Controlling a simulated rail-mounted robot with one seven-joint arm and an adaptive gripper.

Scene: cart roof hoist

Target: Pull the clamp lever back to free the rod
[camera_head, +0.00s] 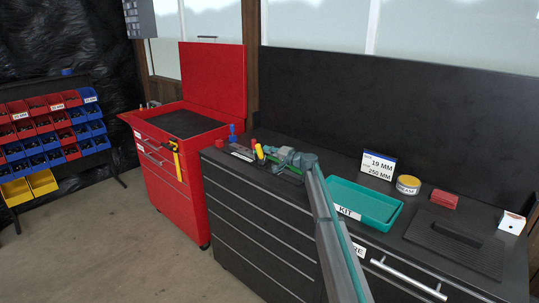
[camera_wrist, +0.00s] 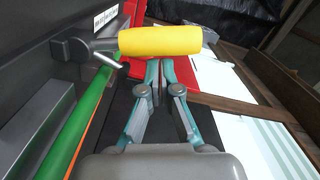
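The clamp lever has a yellow grip (camera_wrist: 160,40) on a dark arm and pivot (camera_wrist: 72,50); the yellow grip also shows in the head view (camera_head: 260,151). A green rod (camera_wrist: 75,130) runs along the left of the wrist view, passing close to the lever's dark pivot. My gripper (camera_wrist: 160,66) has its two teal fingers together with nothing visible between them. Its fingertips point at the yellow grip, just below it in the wrist view; I cannot tell whether they touch it. In the head view my gripper (camera_head: 271,152) is beside the lever, hiding part of the fixture.
A teal KIT tray (camera_head: 365,203) and a 19 MM / 250 MM sign (camera_head: 378,167) stand right of my arm. A yellow round tin (camera_head: 408,185), a red block (camera_head: 444,199) and a white box (camera_head: 511,223) are farther right. A red tool cabinet (camera_head: 165,170) stands left.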

